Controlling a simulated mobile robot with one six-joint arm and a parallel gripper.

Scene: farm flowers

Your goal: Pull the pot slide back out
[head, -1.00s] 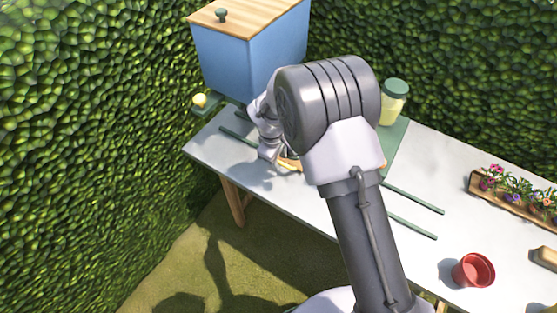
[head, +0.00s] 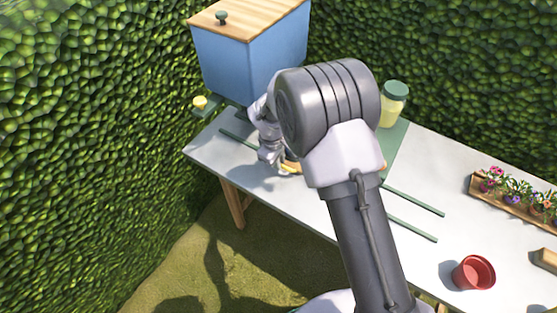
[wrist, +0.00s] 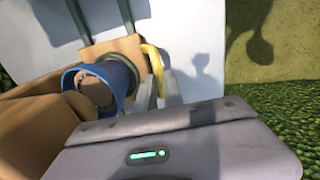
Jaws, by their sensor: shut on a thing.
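The pot slide, a tan wooden plate (wrist: 112,47), shows in the wrist view on two dark green rails. Its curved yellow handle (wrist: 152,60) stands at its right edge. A blue pot (wrist: 72,78) with brown contents is beside the handle. My gripper (wrist: 157,84) is shut on the handle, its fingers reaching up to it from below in the picture. In the head view my gripper (head: 270,157) is low over the table's left part, with a bit of the yellow handle (head: 291,169) beside it. My arm hides most of the slide there.
A blue bin with a wooden lid (head: 250,60) stands behind the table (head: 330,205). Green rails (head: 412,198) run along the tabletop. A lidded jar (head: 393,105), red pot (head: 473,272) and flower box (head: 512,203) are rightward. A hedge (head: 90,130) closes off the left.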

